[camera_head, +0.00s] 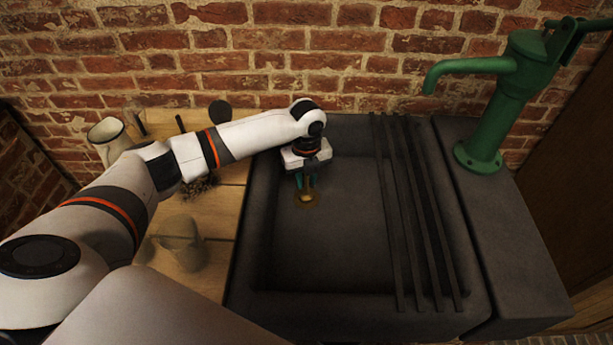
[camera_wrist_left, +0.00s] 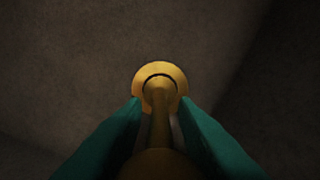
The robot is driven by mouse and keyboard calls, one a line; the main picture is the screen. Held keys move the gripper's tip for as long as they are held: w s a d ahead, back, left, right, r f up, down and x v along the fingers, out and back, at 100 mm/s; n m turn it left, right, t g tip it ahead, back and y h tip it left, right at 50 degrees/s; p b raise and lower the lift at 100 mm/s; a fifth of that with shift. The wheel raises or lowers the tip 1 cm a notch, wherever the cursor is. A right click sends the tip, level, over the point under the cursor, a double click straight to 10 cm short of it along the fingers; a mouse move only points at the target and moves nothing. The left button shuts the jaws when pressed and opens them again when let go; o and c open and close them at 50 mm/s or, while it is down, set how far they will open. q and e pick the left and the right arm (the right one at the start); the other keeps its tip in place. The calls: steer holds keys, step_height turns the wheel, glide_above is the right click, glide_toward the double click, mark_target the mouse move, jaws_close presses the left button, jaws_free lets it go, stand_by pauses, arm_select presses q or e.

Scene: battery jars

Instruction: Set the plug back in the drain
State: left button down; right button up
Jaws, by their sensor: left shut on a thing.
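My left gripper (camera_head: 306,182) reaches down into the dark stone sink (camera_head: 345,215) near its left side, with teal fingers. In the left wrist view its fingers (camera_wrist_left: 160,115) are shut on the plug (camera_wrist_left: 157,148), a brass-coloured piece with a stem. A round brass ring (camera_wrist_left: 176,71), which looks like the drain, shows at the far end of the stem. In the head view the brass drain (camera_head: 306,201) shows just below the fingertips. I cannot tell whether the plug's end is inside the ring or just above it. My right gripper is not in view.
Dark bars (camera_head: 420,220) lie across the sink's right part. A green hand pump (camera_head: 490,110) stands on the right ledge. A wooden board (camera_head: 215,225) at left holds a pale jug (camera_head: 108,137), a glass-like vessel (camera_head: 178,240) and a brush. A brick wall stands behind.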

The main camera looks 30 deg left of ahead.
arm_select(q)
steer(key=c, duration=1.1)
jaws_free()
steer(key=shift+r, duration=0.1)
step_height(320, 180, up, 12)
